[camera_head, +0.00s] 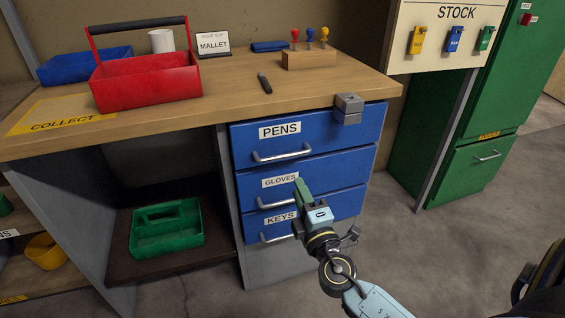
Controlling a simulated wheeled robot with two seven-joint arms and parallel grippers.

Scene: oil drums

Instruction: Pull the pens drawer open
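The blue pens drawer (338,137) is the top one of three in the desk unit. It has a white PENS label (279,130) and a silver bar handle (282,155), and looks closed. My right gripper (302,187) is below and to the right of that handle, in front of the gloves drawer (340,171), and apart from the pens handle. Its fingers overlap in this view, so I cannot tell whether they are open or whether they touch the gloves drawer. My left gripper is not in view.
A grey block (348,107) at the desk corner overlaps the pens drawer's upper right. The keys drawer (345,205) is lowest. A red tool carrier (147,82) and a pen-like dark object (264,83) are on the desktop. Open floor (450,250) lies to the right.

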